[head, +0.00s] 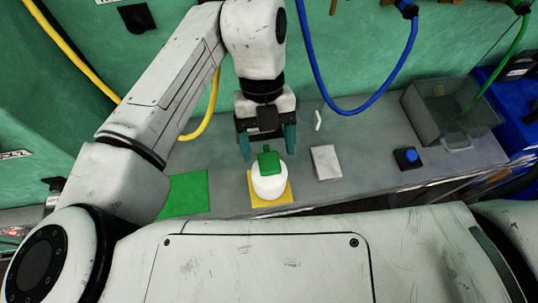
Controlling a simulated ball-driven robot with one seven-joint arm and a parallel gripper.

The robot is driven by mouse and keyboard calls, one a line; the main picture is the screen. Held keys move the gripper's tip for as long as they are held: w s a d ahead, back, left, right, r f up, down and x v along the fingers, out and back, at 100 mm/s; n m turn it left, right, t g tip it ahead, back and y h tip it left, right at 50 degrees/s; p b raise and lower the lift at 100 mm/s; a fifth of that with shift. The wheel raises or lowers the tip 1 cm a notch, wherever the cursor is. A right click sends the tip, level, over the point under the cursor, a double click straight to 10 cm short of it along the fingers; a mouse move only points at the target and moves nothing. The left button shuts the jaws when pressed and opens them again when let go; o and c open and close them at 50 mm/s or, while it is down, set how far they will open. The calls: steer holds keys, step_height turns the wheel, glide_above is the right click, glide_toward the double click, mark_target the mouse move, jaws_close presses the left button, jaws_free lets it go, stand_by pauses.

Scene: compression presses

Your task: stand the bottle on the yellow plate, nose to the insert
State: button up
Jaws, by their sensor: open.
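The white bottle (269,184) with a green top (268,160) stands upright on the yellow plate (284,199), which shows around its base. My gripper (267,148) is open, just behind and above the bottle, with its two green fingers apart on either side of the green top. I cannot tell whether the fingers touch it. I cannot make out which way the nose faces, and no insert is clearly recognisable.
A green plate (186,194) lies to the left on the grey bench (360,150). To the right are a pale block (325,162), a small white piece (318,120), a dark box with a blue button (408,157) and a grey bin (430,119). Blue and yellow hoses hang behind.

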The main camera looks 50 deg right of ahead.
steer(key=v, duration=0.7)
steer(key=shift+r, duration=0.3)
